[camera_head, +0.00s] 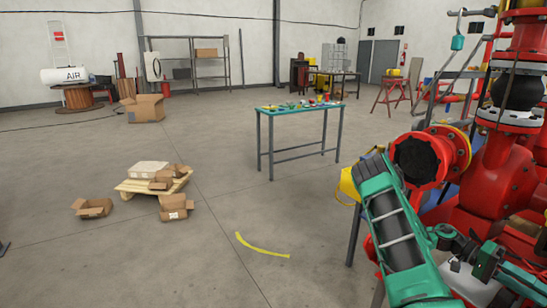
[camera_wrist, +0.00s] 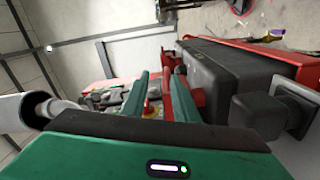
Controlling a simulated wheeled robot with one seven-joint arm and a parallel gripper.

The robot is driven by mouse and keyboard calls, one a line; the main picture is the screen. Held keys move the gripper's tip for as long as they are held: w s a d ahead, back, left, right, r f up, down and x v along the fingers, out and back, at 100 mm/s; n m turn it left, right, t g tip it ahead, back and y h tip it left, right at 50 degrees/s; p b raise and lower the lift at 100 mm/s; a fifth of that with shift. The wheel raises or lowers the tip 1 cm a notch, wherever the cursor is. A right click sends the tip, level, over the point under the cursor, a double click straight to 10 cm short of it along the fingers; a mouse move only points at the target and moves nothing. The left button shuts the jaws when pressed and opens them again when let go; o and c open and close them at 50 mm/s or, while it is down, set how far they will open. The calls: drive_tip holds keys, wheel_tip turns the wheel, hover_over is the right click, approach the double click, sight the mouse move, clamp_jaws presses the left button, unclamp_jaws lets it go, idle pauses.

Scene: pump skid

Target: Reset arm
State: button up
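My arm, green and dark grey, reaches in from the lower right of the head view, bent in front of the red pump piping (camera_head: 495,165). My gripper (camera_head: 518,277) is at the lower right edge there, partly cut off and small. In the wrist view, the two green fingers of my gripper (camera_wrist: 160,88) stand apart with a gap between them. I see nothing held in the gap. Beyond the fingertips are blurred small items in several colours that I cannot identify.
In the wrist view, a dark box with red edges (camera_wrist: 235,75) lies close right of the fingers, and a pale cylinder (camera_wrist: 22,112) is at left. A teal table (camera_head: 300,107) with small items, a pallet (camera_head: 130,187) and cardboard boxes (camera_head: 93,208) stand on open floor.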

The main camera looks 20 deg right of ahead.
drive_tip(key=a+r+n+t+y, duration=0.1)
drive_tip(key=a+r+n+t, duration=0.3)
drive_tip(key=a, duration=0.8)
drive_tip(key=w+a+r+n+t+y, duration=0.1)
drive_tip(key=a+r+n+t+y, duration=0.1)
drive_tip(key=a+t, duration=0.5)
drive_tip(key=w+a+r+n+t+y, duration=0.1)
drive_tip(key=a+r+n+t, duration=0.4)
drive_tip(key=a, duration=1.2)
drive_tip(key=shift+a+r+n+t+y, duration=0.2)
drive_tip(key=shift+r+n+t+y, duration=0.15)
drive_tip(key=shift+t+y, duration=0.25)
drive_tip(key=shift+s+d, duration=0.1)
